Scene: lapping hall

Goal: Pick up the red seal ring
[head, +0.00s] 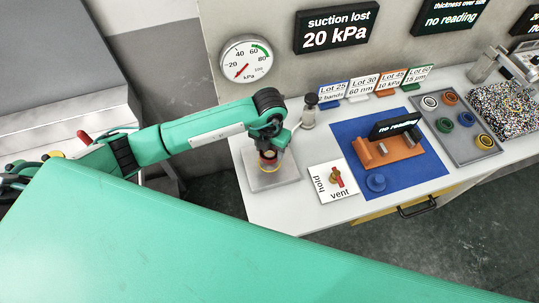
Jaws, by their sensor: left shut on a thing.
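My left gripper (269,154) reaches in from the left and points down over a grey square plate (262,182) at the table's left end. It is shut on a small red thing, which looks like the red seal ring (268,155); the fingers hide much of it. My right gripper is not in view.
A hold/vent valve card (333,182) lies right of the plate. A blue mat (352,132) bears an orange fixture (390,152) and a blue knob (376,183). A grey tray (474,150) holds several coloured rings. A dark-topped bottle (309,112) stands behind the gripper. The wall display reads suction lost.

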